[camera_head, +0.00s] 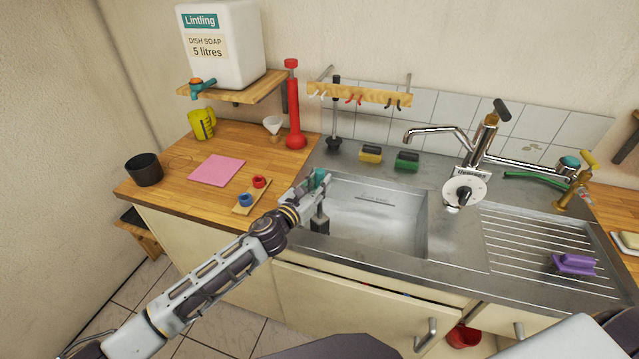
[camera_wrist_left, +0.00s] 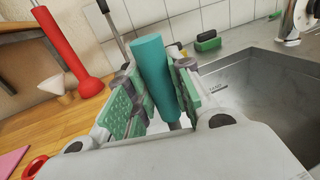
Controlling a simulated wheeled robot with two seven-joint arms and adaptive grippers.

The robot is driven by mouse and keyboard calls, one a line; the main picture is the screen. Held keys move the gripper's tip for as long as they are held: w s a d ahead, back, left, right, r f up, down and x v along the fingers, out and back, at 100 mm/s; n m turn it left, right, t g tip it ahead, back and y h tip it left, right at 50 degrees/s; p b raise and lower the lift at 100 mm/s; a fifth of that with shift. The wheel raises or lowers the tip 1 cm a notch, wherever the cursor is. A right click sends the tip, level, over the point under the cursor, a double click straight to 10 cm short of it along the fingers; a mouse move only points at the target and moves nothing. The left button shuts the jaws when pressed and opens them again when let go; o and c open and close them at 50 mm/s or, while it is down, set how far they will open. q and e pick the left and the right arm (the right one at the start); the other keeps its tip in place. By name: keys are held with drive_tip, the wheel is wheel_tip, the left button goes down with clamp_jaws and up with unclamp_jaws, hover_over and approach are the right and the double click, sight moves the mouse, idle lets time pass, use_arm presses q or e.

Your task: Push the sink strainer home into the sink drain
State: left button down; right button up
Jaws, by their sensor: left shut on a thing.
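My left gripper (camera_head: 318,187) is shut on a teal upright handle (camera_head: 320,177), which I take to be the sink strainer's. In the left wrist view the teal handle (camera_wrist_left: 154,70) stands between the two green-padded fingers (camera_wrist_left: 152,95), with a grey stem below it. In the head view a dark grey lower part (camera_head: 319,224) shows under the gripper, over the left end of the sink basin (camera_head: 385,225). Whether it touches the basin floor I cannot tell. I see no drain opening; the arm and held piece cover part of the basin's left side. My right gripper is not in view.
The mixer tap (camera_head: 440,132) and a white dial (camera_head: 464,190) stand behind and right of the basin. Sponges (camera_head: 371,153) lie on the back ledge. A red plunger-like tool (camera_head: 293,110) stands to the left. A purple brush (camera_head: 574,264) lies on the ribbed drainer.

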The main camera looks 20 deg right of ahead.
use_arm(q)
drive_tip(key=shift+f+b, duration=1.2)
drive_tip(key=shift+f, duration=0.35)
drive_tip(key=c, duration=1.2)
unclamp_jaws()
drive_tip(key=shift+f, duration=0.1)
drive_tip(key=shift+s+a, duration=0.1)
drive_tip(key=shift+v, duration=5.9)
